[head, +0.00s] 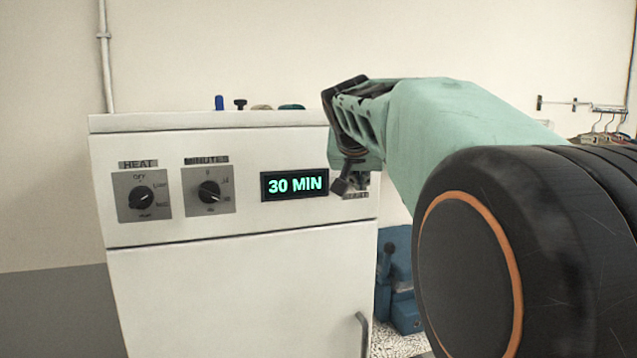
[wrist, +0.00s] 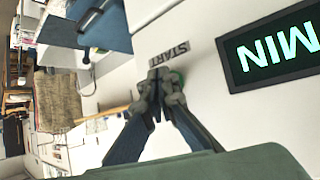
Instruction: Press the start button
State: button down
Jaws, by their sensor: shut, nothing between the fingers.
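The start button (wrist: 179,77) is a green piece, mostly hidden behind my fingertips in the wrist view, just under the START label (wrist: 170,53). My gripper (wrist: 160,76) is shut and empty, its tips right at the button; whether they touch it I cannot tell. In the head view my gripper (head: 342,185) is at the right end of the white cabinet's (head: 230,280) front panel, beside the display (head: 295,184), which reads 30 MIN in green. The button is hidden behind my gripper there.
A HEAT knob (head: 141,197) and a MINUTES knob (head: 209,192) sit on the panel's left. Small items, including a blue one (head: 219,102), stand on the cabinet top. A door handle (head: 362,333) is below. A blue object (head: 400,290) and a hanger rail (head: 590,106) are at right.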

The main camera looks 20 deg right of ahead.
jog(key=shift+s, duration=0.5)
jog(key=s+b, duration=0.3)
jog(key=s, duration=0.2)
jog(key=shift+d, duration=0.1)
jog(key=shift+w, duration=0.1)
dwell(0.6)
